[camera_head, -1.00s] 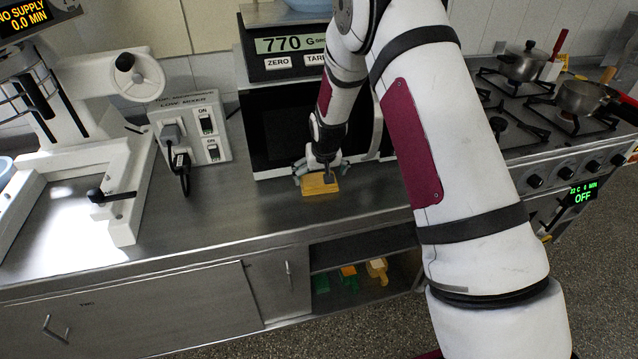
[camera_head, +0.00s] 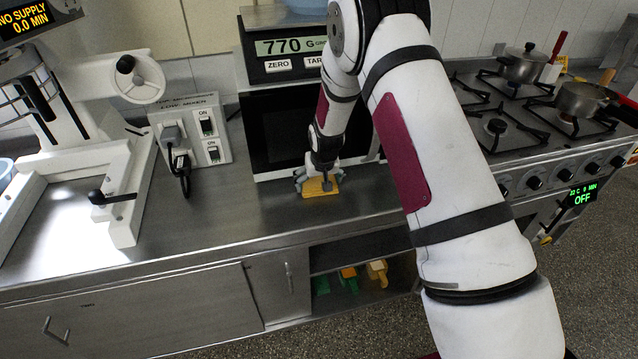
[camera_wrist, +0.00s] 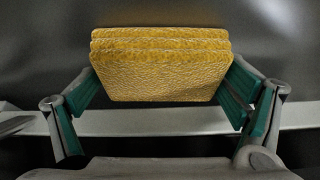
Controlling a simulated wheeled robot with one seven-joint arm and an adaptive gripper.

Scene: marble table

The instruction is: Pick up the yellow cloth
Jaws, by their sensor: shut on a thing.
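The yellow cloth (camera_head: 320,187) is a small, thick, folded block with a rough, bubbly surface, on or just above the steel counter in front of the black-fronted oven. In the wrist view the yellow cloth (camera_wrist: 160,65) shows several stacked layers and sits between my two finger pads. My gripper (camera_head: 319,185) points down at it from above. In the wrist view my gripper (camera_wrist: 163,85) has its green pads against the left and right ends of the cloth. I cannot tell whether the cloth touches the counter.
The oven (camera_head: 285,130) with a scale (camera_head: 290,50) on top stands right behind the cloth. A mixer control box (camera_head: 190,130) and a white-framed machine (camera_head: 125,190) are to the left. A stove with pots (camera_head: 585,98) is to the right. The counter (camera_head: 230,215) front-left is clear.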

